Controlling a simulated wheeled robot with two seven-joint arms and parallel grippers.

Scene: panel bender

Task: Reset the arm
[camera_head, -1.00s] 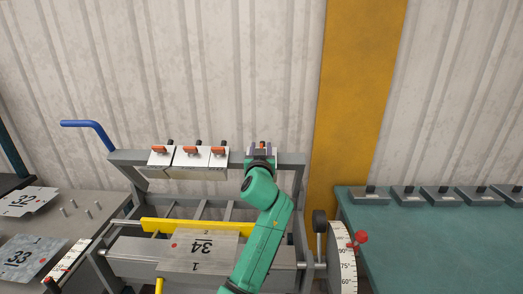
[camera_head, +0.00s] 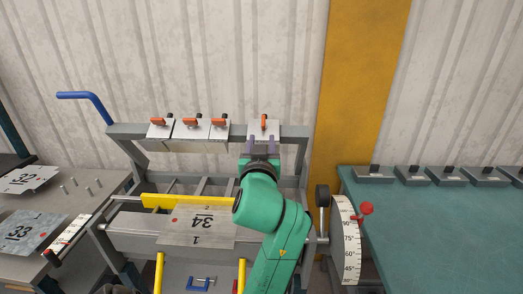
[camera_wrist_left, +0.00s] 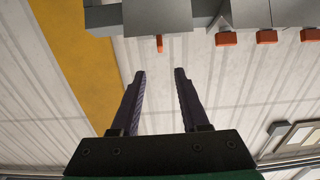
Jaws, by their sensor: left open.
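My left gripper (camera_head: 258,146) is open and empty, just below and in front of a light upper-beam segment with an orange-handled clamp (camera_head: 264,128). In the left wrist view its two dark fingers (camera_wrist_left: 160,73) stand apart with pale wall between them. The grey segment (camera_wrist_left: 158,18) lies beyond the fingertips, apart from them, with its orange handle toward the gap. My green left arm reaches up from the bottom of the head view. My right gripper is not in view.
Several orange-clamped segments (camera_head: 190,130) sit along the upper beam. A metal sheet marked 34 (camera_head: 196,228) lies on the bender bed near a yellow bar (camera_head: 165,202). The angle dial (camera_head: 346,235) stands right. A teal table (camera_head: 440,235) bears grey blocks.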

